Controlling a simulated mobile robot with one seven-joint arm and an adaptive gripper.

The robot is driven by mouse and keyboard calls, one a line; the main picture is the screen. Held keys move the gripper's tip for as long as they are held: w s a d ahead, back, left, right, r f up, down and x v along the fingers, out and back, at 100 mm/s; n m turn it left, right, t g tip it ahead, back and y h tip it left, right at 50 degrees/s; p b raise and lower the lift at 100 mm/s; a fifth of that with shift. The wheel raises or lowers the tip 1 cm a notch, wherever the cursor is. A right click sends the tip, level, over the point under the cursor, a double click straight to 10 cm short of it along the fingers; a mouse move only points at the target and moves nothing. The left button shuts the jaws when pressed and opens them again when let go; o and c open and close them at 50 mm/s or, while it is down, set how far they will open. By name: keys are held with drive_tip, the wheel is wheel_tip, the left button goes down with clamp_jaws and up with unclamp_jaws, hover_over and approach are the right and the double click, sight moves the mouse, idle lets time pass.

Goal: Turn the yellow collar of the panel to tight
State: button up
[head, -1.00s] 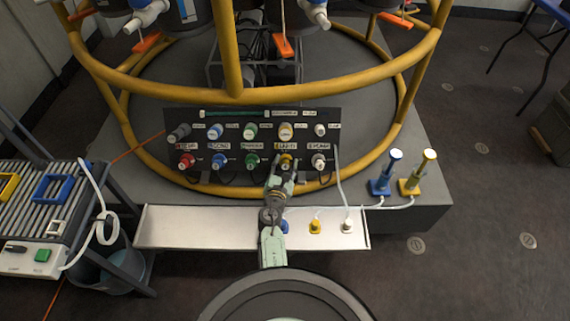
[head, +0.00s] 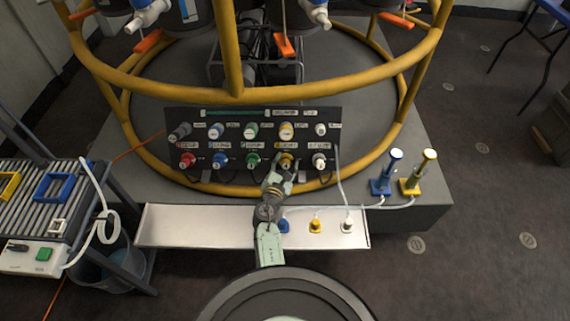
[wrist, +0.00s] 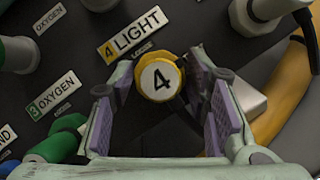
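The dark panel (head: 258,172) stands tilted under the yellow pipe frame, with two rows of coloured knobs. The yellow collar (wrist: 158,78), with a white cap marked 4, shows in the wrist view beside the label "4 LIGHT" (wrist: 132,37). In the head view the yellow collar (head: 287,160) is in the lower row, partly hidden by my gripper (head: 281,176). In the wrist view my gripper (wrist: 157,65) is open, its fingers on either side of the collar. A gap shows on the left; whether the right finger touches is unclear.
A green connector (wrist: 55,140) lies close to my left finger, and a grey connector (wrist: 268,12) is at upper right. The yellow pipe (wrist: 285,90) passes right of my gripper. A pale tray (head: 190,226) with several plugs lies below the panel.

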drive_tip(key=o, duration=0.3)
drive_tip(key=shift+o, duration=0.2)
drive_tip(key=v, duration=0.7)
drive_tip(key=shift+s+a, duration=0.1)
drive_tip(key=shift+s, duration=0.15)
idle(0.3)
